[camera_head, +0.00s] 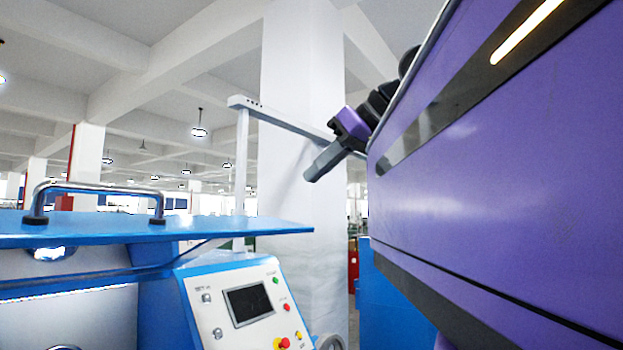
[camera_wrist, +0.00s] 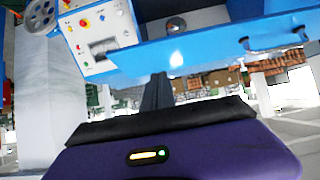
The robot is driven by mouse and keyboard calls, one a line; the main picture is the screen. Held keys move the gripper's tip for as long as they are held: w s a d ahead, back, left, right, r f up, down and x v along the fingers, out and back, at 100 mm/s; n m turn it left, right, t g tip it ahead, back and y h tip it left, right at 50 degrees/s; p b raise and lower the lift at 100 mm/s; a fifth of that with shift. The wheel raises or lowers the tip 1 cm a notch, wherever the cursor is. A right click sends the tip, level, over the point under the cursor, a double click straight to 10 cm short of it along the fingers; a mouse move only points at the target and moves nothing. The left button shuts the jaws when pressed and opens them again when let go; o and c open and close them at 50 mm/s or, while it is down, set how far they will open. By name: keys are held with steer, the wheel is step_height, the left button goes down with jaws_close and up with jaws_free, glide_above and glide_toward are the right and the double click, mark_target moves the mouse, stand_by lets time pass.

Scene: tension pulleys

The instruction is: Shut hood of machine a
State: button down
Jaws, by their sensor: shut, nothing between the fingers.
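The hood of the blue machine (camera_head: 250,228) is a flat blue panel in the left of the head view, seen nearly edge-on. It looks raised, with an open gap and grey inner surfaces below it. A chrome handle (camera_head: 100,187) stands on its top. The hood also shows in the wrist view (camera_wrist: 215,48), upside down. My gripper (camera_head: 312,174) is in the air to the right of the hood's edge and higher in the head view, apart from it. In the wrist view its dark fingers (camera_wrist: 157,90) are together and empty, pointing toward the hood.
A control panel (camera_head: 243,305) with a screen and coloured buttons sits below the hood's right end. A white pillar (camera_head: 290,80) and a pale overhead bar (camera_head: 275,117) stand behind. My own purple arm link fills the right of the head view. Air around my gripper looks clear.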

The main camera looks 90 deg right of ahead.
mark_target(276, 227)
steer(key=shift+w+d+f, duration=0.6)
steer(key=shift+w+f, duration=0.4)
steer(key=shift+f, duration=0.4)
steer(key=shift+w+d+f, duration=0.55)
steer(key=shift+w+f, duration=0.4)
steer(key=shift+f, duration=0.4)
steer(key=shift+w+d+f, duration=0.6)
steer(key=shift+w+f, duration=0.4)
steer(key=shift+f, duration=0.4)
